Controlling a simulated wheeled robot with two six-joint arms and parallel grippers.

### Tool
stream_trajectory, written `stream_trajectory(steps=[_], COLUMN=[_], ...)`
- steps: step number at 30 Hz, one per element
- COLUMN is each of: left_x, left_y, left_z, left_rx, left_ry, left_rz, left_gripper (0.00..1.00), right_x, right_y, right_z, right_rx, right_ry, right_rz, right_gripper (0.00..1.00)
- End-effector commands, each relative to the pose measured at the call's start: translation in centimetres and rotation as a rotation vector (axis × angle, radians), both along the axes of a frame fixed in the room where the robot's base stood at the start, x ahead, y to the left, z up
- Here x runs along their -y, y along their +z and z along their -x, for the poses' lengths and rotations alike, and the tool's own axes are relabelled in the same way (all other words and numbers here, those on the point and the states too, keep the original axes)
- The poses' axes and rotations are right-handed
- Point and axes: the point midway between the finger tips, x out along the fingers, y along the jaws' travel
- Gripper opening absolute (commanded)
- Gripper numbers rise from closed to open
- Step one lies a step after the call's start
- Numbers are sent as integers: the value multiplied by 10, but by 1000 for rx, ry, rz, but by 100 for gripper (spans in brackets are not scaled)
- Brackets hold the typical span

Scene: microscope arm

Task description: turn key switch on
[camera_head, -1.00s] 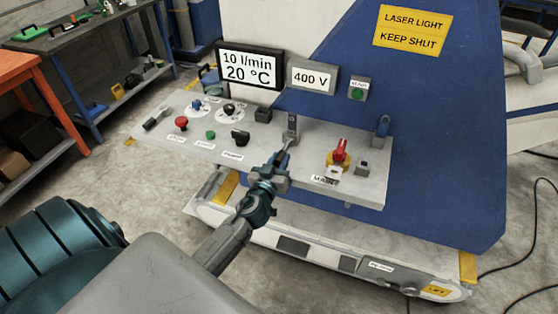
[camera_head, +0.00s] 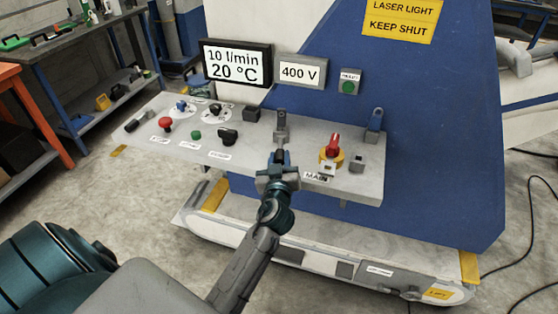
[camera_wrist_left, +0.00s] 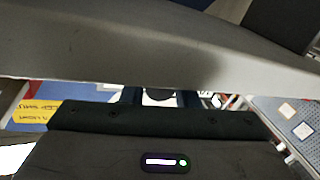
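The control panel (camera_head: 265,160) bears several knobs and switches. I cannot tell for certain which one is the key switch. A red rotary switch on a yellow base (camera_head: 332,150) sits by the MAIN label, right of my left gripper. A black knob (camera_head: 228,136) sits to its left. My left gripper (camera_head: 279,156) is over the panel's front middle, pointing at a grey upright bracket (camera_head: 281,124); contact is unclear. Its fingers are too small to judge their opening. In the left wrist view a grey bar hides most of the scene. My right gripper is not seen.
A red button (camera_head: 166,124) and a green button (camera_head: 196,135) are on the panel's left part. Another upright bracket (camera_head: 374,124) and a small grey block (camera_head: 357,163) are at its right. Display screens (camera_head: 235,64) stand behind.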

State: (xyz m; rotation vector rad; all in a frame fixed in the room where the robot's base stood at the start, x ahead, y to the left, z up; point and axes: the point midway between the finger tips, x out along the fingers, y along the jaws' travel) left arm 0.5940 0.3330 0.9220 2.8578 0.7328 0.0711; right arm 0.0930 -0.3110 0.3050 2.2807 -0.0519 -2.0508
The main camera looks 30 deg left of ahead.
Motion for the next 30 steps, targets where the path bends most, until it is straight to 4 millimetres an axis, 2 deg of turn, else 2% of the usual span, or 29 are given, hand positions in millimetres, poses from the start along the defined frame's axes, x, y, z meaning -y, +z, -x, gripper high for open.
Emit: stream_trajectory(steps=[1,3,14,17,24,30], left_x=[0,0,4,11,35,48], left_y=[0,0,-2,-3,-5,-2], left_z=[0,0,6,19,63,87], left_rx=[0,0,0,1,0,0], left_ry=[0,0,-1,-1,0,0], left_rz=[0,0,2,4,6,4], left_gripper=[38,46,46,46,46,46], right_x=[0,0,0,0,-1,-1], right_y=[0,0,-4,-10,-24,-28], right_z=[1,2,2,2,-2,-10], right_rx=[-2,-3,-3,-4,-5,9], right_ry=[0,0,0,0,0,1], right_rz=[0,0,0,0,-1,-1], right_gripper=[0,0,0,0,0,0])
